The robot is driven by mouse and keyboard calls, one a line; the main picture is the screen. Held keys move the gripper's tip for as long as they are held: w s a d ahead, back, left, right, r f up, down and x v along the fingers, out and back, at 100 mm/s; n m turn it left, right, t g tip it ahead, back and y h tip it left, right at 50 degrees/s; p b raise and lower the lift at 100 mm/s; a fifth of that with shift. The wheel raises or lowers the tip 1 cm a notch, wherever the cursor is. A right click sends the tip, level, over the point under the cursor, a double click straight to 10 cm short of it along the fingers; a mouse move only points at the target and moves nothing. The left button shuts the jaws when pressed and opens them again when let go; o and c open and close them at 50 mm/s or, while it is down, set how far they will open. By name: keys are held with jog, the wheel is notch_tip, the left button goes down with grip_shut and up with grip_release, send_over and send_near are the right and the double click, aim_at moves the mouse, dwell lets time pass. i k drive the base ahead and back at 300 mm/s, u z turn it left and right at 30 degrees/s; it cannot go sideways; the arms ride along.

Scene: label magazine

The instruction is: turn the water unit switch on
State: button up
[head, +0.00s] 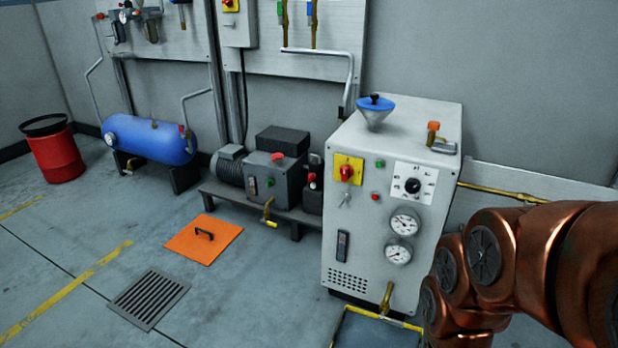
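A white cabinet (340,215), perhaps the water unit, stands right of centre. Its front carries a red rotary switch (347,172) on a yellow plate, a black dial (413,186) on a white scale, and two round gauges (404,223). A black upright switch (342,246) sits low on the front at the left; its position is too small to tell. No readable label shows which control is the water unit switch. My copper-coloured arm crosses the lower right, beside the cabinet. My gripper is outside the view.
A pump with a motor (283,180) stands left of the cabinet, with a blue tank (150,138) and red bin (55,155) farther left. An orange floor plate (190,245) and a grate (149,299) lie on the floor. A blue funnel (375,105) tops the cabinet.

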aim_at(346, 172)
jog(key=u, duration=1.95)
jog(key=k, duration=0.35)
jog(key=u, duration=0.1)
